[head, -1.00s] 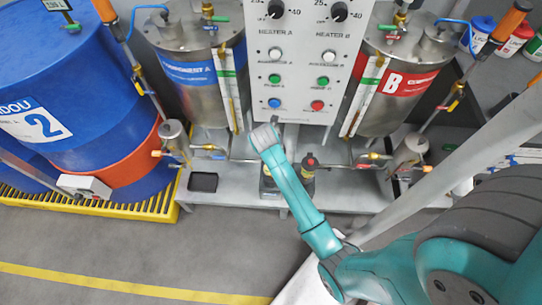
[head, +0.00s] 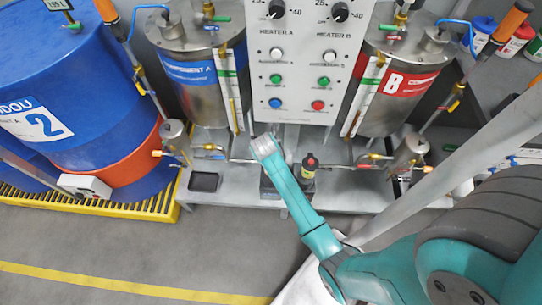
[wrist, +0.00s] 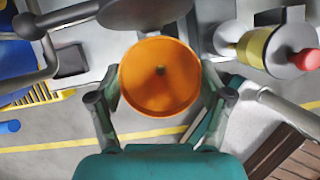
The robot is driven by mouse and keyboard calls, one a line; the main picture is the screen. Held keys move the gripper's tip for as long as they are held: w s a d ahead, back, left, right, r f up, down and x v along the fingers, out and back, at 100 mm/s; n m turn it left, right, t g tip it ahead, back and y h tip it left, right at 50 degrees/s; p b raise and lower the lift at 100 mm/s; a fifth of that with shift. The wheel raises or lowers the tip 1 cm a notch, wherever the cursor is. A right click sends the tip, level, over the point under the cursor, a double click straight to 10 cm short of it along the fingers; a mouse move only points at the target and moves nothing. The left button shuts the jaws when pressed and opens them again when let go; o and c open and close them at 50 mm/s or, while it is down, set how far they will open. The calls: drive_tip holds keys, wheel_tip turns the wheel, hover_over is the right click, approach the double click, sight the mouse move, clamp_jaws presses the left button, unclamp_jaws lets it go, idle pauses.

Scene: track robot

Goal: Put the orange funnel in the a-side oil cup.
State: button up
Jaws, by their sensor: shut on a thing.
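In the wrist view, the orange funnel (wrist: 150,95) is between the two fingers of my gripper (wrist: 160,100). The gripper is shut on it, and I look down into its wide mouth with a small dark hole in the middle. The funnel hides what is beneath it. In the head view my arm (head: 296,203) reaches to the bench below the heater panel; the gripper and funnel are hidden there. I cannot clearly pick out the a-side oil cup; my arm or the funnel may cover it.
A red-topped dark fitting (head: 309,166) stands right of my arm; a red-capped yellow cylinder (wrist: 253,48) shows in the wrist view. Steel tanks A (head: 196,88) and B (head: 402,82) flank the control panel (head: 304,115). A black tray (head: 204,182) lies on the bench, left of my arm.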

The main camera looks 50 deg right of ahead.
drive_tip(key=shift+f, duration=0.1)
drive_tip(key=o, duration=0.8)
